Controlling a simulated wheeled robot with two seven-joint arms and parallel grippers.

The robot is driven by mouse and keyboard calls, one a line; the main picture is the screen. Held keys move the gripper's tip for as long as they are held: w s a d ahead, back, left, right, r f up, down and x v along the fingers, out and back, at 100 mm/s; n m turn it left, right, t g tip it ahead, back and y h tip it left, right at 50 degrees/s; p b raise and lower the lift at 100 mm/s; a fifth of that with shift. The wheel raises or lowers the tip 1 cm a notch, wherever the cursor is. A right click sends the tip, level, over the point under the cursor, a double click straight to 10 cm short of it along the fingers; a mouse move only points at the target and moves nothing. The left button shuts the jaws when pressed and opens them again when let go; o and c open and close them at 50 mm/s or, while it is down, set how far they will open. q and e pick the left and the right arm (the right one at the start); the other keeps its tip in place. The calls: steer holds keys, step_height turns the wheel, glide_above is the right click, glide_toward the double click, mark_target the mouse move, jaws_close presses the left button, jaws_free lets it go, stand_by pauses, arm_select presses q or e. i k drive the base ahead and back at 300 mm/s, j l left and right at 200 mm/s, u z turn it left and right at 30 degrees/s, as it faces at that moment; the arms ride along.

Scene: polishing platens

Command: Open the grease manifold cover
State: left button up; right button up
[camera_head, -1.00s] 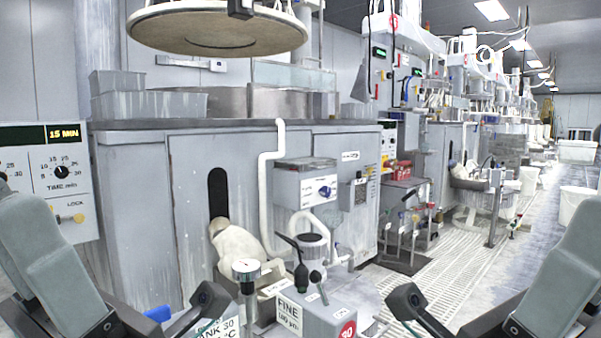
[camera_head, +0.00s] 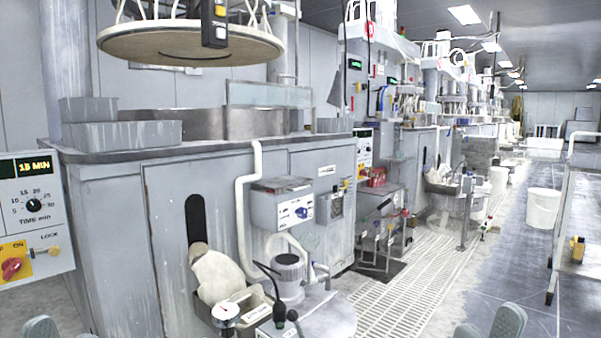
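I cannot make out a part clearly marked as the grease manifold cover. On the front of the grey machine cabinet (camera_head: 165,230) there is a small box with a mesh-like front (camera_head: 336,206). To its left is a grey box with a blue knob (camera_head: 286,203). Whether either is the manifold cannot be told. Only small grey-green rounded pieces of my arms show at the bottom edge, at lower left and lower right. The fingers of both grippers are outside the frame.
A round platen (camera_head: 190,42) hangs above the cabinet. A control panel (camera_head: 30,215) stands at left. A pressure gauge (camera_head: 225,313) and black-tipped levers (camera_head: 279,309) stand low in front. A wheeled cart (camera_head: 575,215) is at right. Floor grating (camera_head: 400,285) leaves clear room at centre right.

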mark_target(287, 183)
steer(key=l+z, duration=0.15)
steer(key=z, duration=0.5)
steer(key=i+l+z, duration=0.3)
steer(key=l, duration=0.4)
steer(key=i+l+z, duration=0.25)
steer(key=i+l, duration=0.2)
steer(key=l, duration=0.15)
steer(key=i+l+z, duration=0.3)
steer(key=i+l, duration=0.15)
steer(key=i+u, duration=0.25)
steer(key=i, duration=0.15)
steer(key=i+u, duration=0.3)
steer(key=i, duration=0.15)
steer(key=i+l+u, duration=0.25)
steer(key=i, duration=0.15)
steer(key=i+l+u, duration=0.3)
steer(key=i+u, duration=0.45)
steer(key=i+l+u, duration=0.1)
steer(key=u, duration=0.4)
steer(key=i+l+u, duration=0.65)
steer(key=u, duration=0.3)
steer(key=i+l+u, duration=0.35)
steer(key=l+u, duration=0.4)
steer(key=l, duration=0.2)
steer(key=i+l+u, duration=0.15)
steer(key=l+u, duration=0.2)
steer(key=l, duration=0.2)
steer(key=l+u, duration=0.35)
steer(key=l, duration=0.2)
